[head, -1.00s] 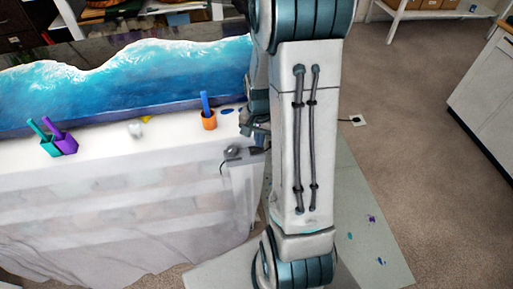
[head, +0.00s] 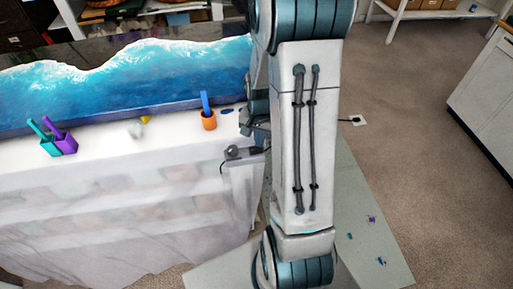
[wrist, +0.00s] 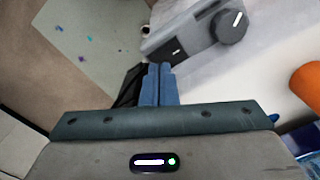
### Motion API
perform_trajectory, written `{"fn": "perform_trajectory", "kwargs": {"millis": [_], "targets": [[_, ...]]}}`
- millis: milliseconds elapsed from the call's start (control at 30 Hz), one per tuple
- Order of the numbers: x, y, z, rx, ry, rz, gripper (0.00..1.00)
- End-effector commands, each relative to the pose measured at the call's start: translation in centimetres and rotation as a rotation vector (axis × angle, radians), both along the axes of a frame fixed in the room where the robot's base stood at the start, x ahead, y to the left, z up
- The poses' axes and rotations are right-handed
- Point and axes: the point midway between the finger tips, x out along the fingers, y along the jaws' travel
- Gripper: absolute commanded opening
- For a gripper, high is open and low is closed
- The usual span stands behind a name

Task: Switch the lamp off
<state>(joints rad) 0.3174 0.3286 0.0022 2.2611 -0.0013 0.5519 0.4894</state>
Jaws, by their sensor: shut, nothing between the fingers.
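No lamp can be made out in either view. A grey control box (head: 240,177) with a round dark knob (head: 232,152) is at the right front corner of the covered table. In the wrist view the box (wrist: 180,42) shows a small white mark on its face, and the knob (wrist: 232,27) carries a white line. My gripper (wrist: 160,68) is shut and empty, its blue fingertips just short of the box's lower edge in that view. I cannot tell if they touch it. In the head view my arm hides most of the gripper.
An orange cup (head: 209,122) with a blue stick stands near the box, and teal and purple cups (head: 66,144) stand farther left. A stained floor mat (head: 365,235) lies right of the table.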

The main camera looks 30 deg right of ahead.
Motion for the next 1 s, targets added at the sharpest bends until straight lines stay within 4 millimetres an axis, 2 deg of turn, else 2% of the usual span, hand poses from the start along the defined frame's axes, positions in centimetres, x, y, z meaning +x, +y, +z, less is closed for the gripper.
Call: {"fn": "perform_trajectory", "kwargs": {"millis": [1000], "targets": [[0.0,0.0,-1.6,0.0,0.0,0.0,0.0]]}}
